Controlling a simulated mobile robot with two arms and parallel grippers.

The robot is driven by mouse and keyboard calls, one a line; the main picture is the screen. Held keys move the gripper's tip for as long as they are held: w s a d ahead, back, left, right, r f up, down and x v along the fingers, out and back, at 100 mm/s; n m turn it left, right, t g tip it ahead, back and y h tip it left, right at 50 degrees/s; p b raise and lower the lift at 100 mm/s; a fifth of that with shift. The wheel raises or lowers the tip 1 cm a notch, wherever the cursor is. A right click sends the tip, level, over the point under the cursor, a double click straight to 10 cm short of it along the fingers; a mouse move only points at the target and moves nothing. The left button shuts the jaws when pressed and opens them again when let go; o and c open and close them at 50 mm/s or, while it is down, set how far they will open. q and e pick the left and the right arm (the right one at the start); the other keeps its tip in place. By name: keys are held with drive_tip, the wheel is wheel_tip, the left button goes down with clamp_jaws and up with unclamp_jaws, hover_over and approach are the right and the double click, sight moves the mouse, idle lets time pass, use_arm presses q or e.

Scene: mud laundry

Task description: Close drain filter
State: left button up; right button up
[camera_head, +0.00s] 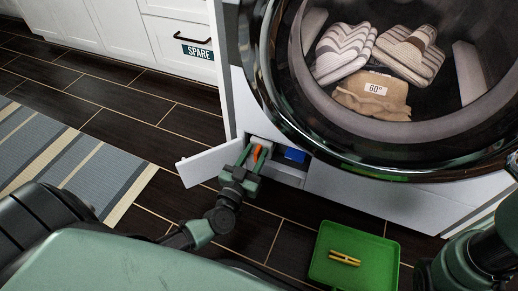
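The drain compartment (291,173) is an opening low in the front of the white washer, and its white flap (205,165) stands open to the left. An orange part (257,152), which looks like the drain filter's handle, shows inside it. A blue part (294,155) sits to its right. My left gripper (253,154) reaches into the opening, with its fingers on either side of the orange part. I cannot tell whether they press on it. The filter's body is hidden. My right arm shows at the lower right; its gripper is out of view.
The washer's round door (255,60) is above the compartment, with striped and beige laundry (372,95) behind it. A green tray (325,272) holding a yellow clothespin (345,258) lies on the dark tiled floor. A striped rug (60,150) and white cabinets (125,25) are to the left.

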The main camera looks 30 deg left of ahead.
use_arm(q)
clamp_jaws()
drive_tip(key=shift+w, duration=0.1)
idle(1.4)
